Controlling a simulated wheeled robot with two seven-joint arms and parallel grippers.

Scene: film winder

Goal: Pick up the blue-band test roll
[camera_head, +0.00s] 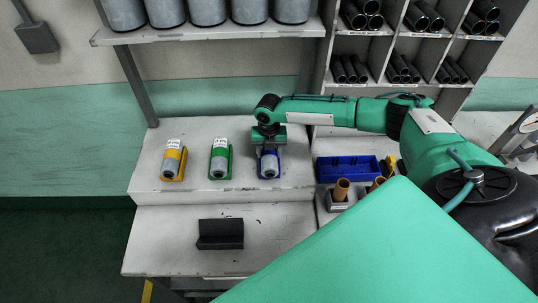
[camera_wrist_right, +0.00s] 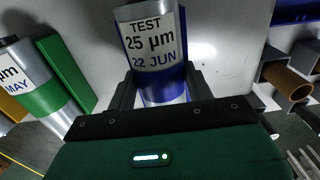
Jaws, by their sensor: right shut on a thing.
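The blue-band test roll (camera_head: 268,165) lies in a blue cradle on the raised shelf of the bench. In the right wrist view the roll (camera_wrist_right: 152,45) shows a label reading TEST 25 µm 22 JUN above its blue band. My right gripper (camera_head: 268,140) reaches down over the roll from above. In the right wrist view its two fingers (camera_wrist_right: 158,92) stand on either side of the roll at the blue band, shut on it. The roll appears to be still at its cradle; any gap beneath it is hidden. My left gripper is not in view.
A yellow-cradled roll (camera_head: 172,162) and a green-cradled roll (camera_head: 220,160) lie to the left. A blue bin (camera_head: 346,169) and brown tubes (camera_head: 341,189) in holders stand to the right. A black block (camera_head: 220,234) sits on the lower bench, with free room around it.

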